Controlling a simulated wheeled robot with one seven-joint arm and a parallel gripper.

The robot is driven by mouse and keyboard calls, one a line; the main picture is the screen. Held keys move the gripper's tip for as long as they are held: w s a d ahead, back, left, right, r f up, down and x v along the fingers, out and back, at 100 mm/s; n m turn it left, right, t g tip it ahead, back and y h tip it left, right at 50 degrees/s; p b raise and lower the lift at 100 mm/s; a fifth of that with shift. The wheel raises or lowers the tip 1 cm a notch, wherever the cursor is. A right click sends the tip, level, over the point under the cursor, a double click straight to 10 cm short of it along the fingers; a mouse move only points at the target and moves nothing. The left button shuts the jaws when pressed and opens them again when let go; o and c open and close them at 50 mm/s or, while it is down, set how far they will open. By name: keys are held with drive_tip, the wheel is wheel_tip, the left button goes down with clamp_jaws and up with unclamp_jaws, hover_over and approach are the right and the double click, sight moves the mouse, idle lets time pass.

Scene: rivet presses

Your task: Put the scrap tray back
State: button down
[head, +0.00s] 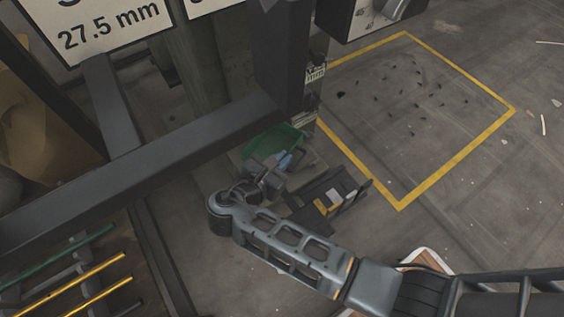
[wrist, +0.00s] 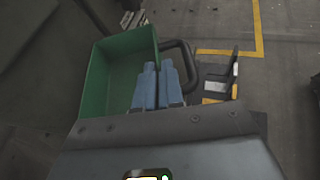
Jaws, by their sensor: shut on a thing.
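The green scrap tray (head: 270,143) is a box with an open top, partly behind my arm and a dark frame post in the head view. In the wrist view the tray (wrist: 97,85) is left of centre, and its inside looks empty. A black loop handle (wrist: 191,52) stands at its right side. My gripper (head: 287,160) is at the tray's near right side. In the wrist view the blue fingers of my gripper (wrist: 157,75) are close together at the tray's right wall by the handle, shut on the tray. The exact grip point is hidden.
A dark holder with yellow and white labels (head: 328,197) stands on the floor right of my gripper. A dark frame beam (head: 150,170) crosses at left, above a rack of coloured rods (head: 85,285). A yellow-outlined floor area (head: 410,120) holds small dark scraps.

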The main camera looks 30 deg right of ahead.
drive_tip(key=c, duration=1.3)
unclamp_jaws()
drive_tip(key=shift+o, duration=0.2)
drive_tip(key=p+v, duration=0.4)
drive_tip(key=v, duration=0.8)
drive_tip(key=shift+r+p, duration=0.15)
drive_tip(key=shift+p, duration=0.15)
